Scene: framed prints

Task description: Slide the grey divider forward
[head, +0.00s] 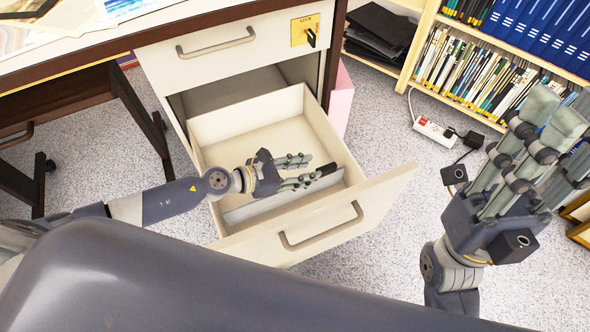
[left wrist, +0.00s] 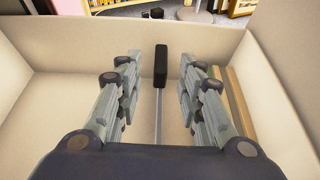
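The grey divider (head: 262,203) stands inside the open drawer, running along its front part. In the left wrist view it shows as a thin grey edge (left wrist: 158,115) between my fingers. A black block (left wrist: 161,63) is at its far end and also shows in the head view (head: 327,169). My left gripper (head: 302,171) is inside the drawer, open, with fingers on either side of the divider's line and visible gaps to it. Part of the divider is hidden by the hand. My right gripper (head: 548,128) is open and empty, out to the right, away from the drawer.
The drawer's front panel (head: 345,215) has a handle. Two wooden strips (left wrist: 240,100) lie in the drawer on the right of the wrist view. A closed drawer (head: 225,55) with a lock is above. A bookshelf (head: 415,70) and power strip (head: 437,132) are beyond.

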